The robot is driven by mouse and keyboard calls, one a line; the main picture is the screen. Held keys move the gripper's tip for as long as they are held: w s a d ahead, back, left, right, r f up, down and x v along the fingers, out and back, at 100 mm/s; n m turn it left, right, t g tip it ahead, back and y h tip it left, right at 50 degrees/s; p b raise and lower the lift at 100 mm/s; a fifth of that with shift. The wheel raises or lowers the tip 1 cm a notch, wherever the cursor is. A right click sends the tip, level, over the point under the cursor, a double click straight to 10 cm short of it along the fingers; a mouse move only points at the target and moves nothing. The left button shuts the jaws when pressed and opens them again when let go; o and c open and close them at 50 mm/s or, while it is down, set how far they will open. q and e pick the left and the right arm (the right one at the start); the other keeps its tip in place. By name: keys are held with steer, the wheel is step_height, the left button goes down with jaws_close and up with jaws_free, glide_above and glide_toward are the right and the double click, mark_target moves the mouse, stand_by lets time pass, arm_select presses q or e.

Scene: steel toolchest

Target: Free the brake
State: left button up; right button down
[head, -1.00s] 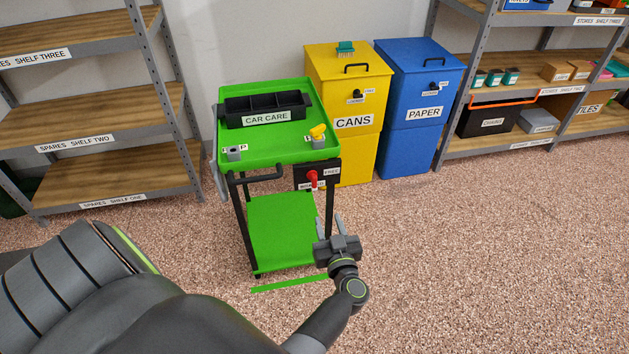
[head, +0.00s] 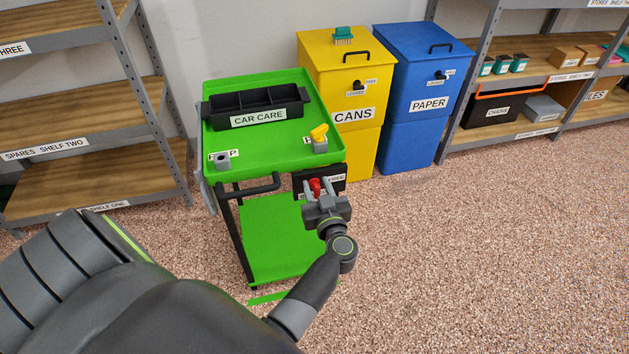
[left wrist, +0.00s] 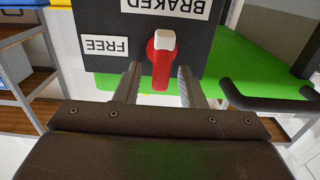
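The brake lever (head: 315,185) is red, on a black panel (head: 336,181) at the front of the green cart (head: 228,168). In the left wrist view the lever (left wrist: 161,62) has a white tip pointing toward the upside-down BRAKED label (left wrist: 166,8). The FREE label (left wrist: 104,46) is to the side, at the left of that picture. My left gripper (head: 317,186) is in front of the panel. Its fingers (left wrist: 158,80) stand apart on either side of the lever, with a gap visible on both sides. My right gripper is not in view.
The cart holds a black CAR CARE tray (head: 257,104) and has a dark handle (head: 250,188) left of the panel. Yellow CANS (head: 345,140) and blue PAPER (head: 410,140) bins stand behind it. A shelf rack (head: 75,145) is at left. Floor at right is clear.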

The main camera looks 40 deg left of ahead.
arm_select(q)
steer(key=shift+w+a, duration=0.15)
steer(key=shift+r, duration=0.1)
jaws_close()
